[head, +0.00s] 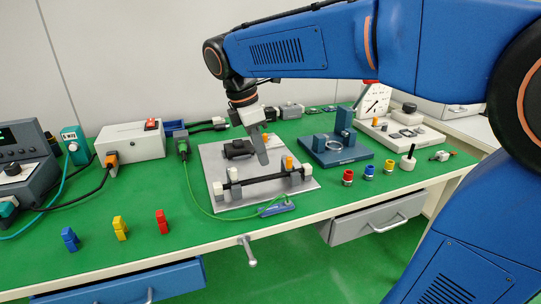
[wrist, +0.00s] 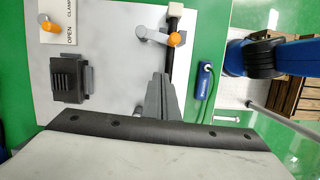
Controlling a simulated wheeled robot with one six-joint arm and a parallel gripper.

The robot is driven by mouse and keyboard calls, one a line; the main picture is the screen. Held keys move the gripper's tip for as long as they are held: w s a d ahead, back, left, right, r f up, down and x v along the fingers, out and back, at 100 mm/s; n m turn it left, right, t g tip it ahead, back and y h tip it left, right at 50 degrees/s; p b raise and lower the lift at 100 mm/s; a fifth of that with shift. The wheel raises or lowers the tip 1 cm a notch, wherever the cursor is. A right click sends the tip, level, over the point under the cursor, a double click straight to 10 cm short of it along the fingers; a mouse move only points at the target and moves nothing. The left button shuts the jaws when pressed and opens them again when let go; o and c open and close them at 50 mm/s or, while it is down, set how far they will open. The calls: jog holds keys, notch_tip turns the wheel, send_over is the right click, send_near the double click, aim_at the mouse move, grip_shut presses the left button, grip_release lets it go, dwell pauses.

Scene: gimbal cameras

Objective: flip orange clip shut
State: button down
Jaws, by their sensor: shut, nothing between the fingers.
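An orange clip (head: 289,163) stands at the right end of a black bar on the grey plate (head: 215,160). In the wrist view the orange clip (wrist: 174,39) is the tip of a grey lever (wrist: 152,34) lying beside or across the black bar (wrist: 168,62). I cannot tell whether it is latched. My gripper (head: 263,158) is shut and empty, pointing down over the plate, left of the clip. In the wrist view my gripper (wrist: 160,80) is below the clip and apart from it.
A black block (head: 238,149) sits on the plate behind the bar. Another orange piece (wrist: 49,27) lies by a label reading "OPEN CLAMP". A blue device (head: 275,209) lies at the plate's front edge. A blue fixture (head: 335,150) stands to the right.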

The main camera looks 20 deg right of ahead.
jog(key=v, duration=0.9)
jog(key=shift+r, duration=0.35)
jog(key=shift+s+d, duration=0.1)
